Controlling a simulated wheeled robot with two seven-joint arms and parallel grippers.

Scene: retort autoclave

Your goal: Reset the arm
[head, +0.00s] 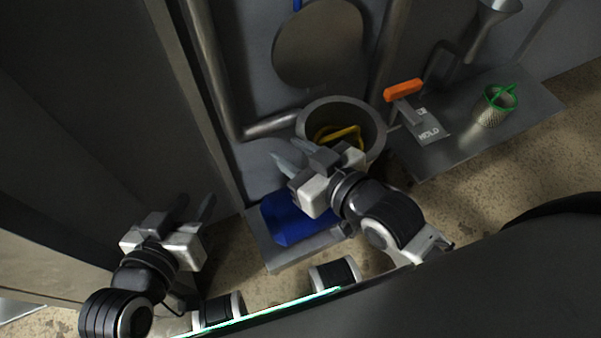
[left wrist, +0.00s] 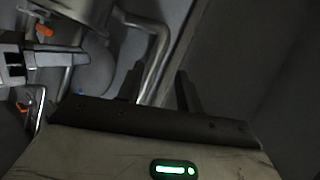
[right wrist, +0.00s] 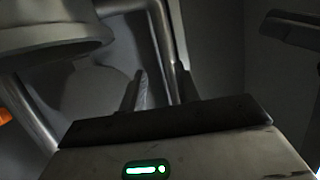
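My left gripper (head: 194,204) is at the lower left of the head view, in front of the dark grey wall. Its two fingers stand apart with nothing between them, and they show apart in the left wrist view (left wrist: 160,86). My right gripper (head: 293,156) is near the middle, above the blue item and just left of the round metal vessel (head: 306,122). Its fingers are also apart and empty in the right wrist view (right wrist: 160,88). Its wrist hides part of the vessel's near side in the head view.
A yellow item (head: 345,134) is inside the open vessel. A blue item (head: 290,222) lies on a low metal shelf (head: 290,254). An orange handle (head: 403,90) and a HOLD plate (head: 430,130) stand right of the vessel.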

